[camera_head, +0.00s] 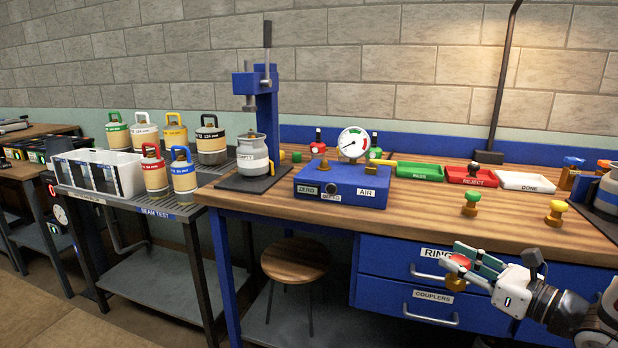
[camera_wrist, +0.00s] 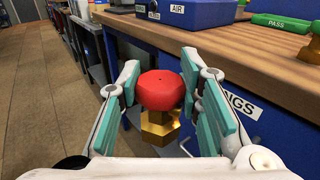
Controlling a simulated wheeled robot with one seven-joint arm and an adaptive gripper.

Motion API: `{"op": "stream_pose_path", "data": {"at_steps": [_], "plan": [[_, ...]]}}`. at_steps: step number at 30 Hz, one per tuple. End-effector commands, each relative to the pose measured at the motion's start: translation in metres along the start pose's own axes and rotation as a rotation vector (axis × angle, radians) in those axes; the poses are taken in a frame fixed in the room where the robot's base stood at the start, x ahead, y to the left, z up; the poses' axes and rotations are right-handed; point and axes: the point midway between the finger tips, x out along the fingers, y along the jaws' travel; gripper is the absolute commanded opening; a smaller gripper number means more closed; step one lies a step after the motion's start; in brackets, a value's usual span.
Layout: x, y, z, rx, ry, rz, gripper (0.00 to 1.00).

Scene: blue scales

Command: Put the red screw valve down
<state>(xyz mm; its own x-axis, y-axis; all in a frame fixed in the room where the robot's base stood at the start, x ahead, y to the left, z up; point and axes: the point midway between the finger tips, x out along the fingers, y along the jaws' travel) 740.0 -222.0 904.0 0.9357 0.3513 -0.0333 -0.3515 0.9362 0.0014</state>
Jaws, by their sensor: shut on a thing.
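The red screw valve has a round red knob and a brass hex body. In the wrist view its knob (camera_wrist: 161,88) is up and its brass body (camera_wrist: 160,128) hangs below, roughly upright between the finger pads. In the head view the valve (camera_head: 456,281) shows at the tip of my gripper (camera_head: 472,260), partly covered by a finger. My gripper (camera_wrist: 160,92) is shut on it. It holds the valve in front of the drawers, out from the bench's front edge and apart from the bench top (camera_head: 400,215).
A green-knobbed valve (camera_head: 471,203) and a yellow-knobbed valve (camera_head: 556,213) stand near the bench's front. Behind are green PASS (camera_head: 419,171), red REJECT (camera_head: 471,175) and white DONE (camera_head: 527,182) trays. A blue gauge box (camera_head: 343,188) stands left. Bare wood lies between box and green-knobbed valve.

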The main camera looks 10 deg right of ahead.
Motion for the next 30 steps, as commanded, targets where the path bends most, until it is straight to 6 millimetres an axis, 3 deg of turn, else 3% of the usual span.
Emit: {"op": "stream_pose_path", "data": {"at_steps": [1,6,12,18,20,30], "plan": [[0.020,0.021,-0.011,0.006,0.000,0.075,0.00],[0.065,0.088,-0.039,-0.001,-0.005,0.283,0.00],[0.091,0.149,-0.061,-0.007,-0.018,0.457,0.00],[0.102,0.191,-0.074,-0.008,-0.029,0.570,0.00],[0.104,0.203,-0.078,-0.009,-0.033,0.601,0.00],[0.110,0.199,-0.048,-0.008,-0.033,0.519,0.00]]}}
